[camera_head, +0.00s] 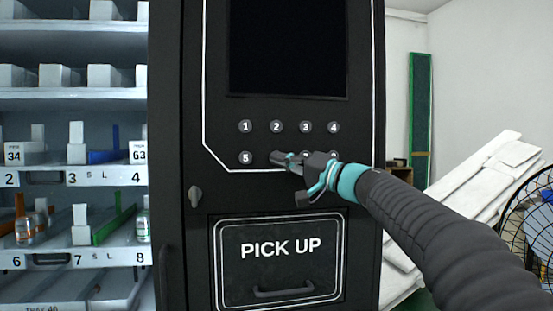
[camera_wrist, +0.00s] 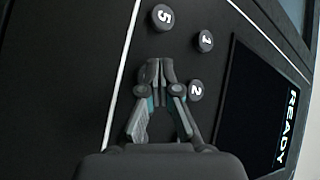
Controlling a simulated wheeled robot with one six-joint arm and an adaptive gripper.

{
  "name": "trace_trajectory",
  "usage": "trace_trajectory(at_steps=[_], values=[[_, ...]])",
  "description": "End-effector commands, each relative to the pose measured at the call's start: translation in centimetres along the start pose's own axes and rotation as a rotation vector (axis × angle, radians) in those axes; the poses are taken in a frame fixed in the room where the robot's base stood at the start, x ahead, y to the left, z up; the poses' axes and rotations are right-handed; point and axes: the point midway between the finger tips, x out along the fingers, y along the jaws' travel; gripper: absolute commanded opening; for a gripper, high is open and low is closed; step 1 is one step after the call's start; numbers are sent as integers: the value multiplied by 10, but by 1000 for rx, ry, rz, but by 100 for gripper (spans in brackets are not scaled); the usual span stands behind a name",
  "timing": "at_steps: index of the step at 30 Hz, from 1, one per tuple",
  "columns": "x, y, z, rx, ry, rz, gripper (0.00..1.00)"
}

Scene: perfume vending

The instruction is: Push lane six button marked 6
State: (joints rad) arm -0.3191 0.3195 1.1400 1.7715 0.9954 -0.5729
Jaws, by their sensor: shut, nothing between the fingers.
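The button panel on the black vending machine (camera_head: 365,180) has two rows of round buttons. Buttons 1 (camera_head: 245,126), 2 (camera_head: 276,126), 3 (camera_head: 305,127) and 4 (camera_head: 333,127) are on top, with button 5 (camera_head: 245,157) at the lower left. My gripper (camera_head: 280,157) is shut and empty, its tips over the spot right of button 5 and below button 2. The number there is hidden, so the button marked 6 cannot be read. In the wrist view the closed fingertips (camera_wrist: 159,68) lie between button 5 (camera_wrist: 163,17) and button 2 (camera_wrist: 196,90). Contact with the panel cannot be told.
A dark screen (camera_head: 288,48) sits above the buttons; the wrist view shows READY on the screen (camera_wrist: 262,110). Below is the PICK UP door (camera_head: 280,270) with a handle. Product shelves (camera_head: 75,98) stand left, and white boards (camera_head: 480,185) and a fan (camera_head: 530,215) right.

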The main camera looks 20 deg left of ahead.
Motion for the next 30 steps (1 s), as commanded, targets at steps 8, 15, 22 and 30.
trace_trajectory(at_steps=[8,15,22,30], values=[[0,0,0,0,0,0,0],[2,2,-2,0,0,0,0],[4,3,-3,1,0,0,0],[6,4,-4,1,0,0,0]])
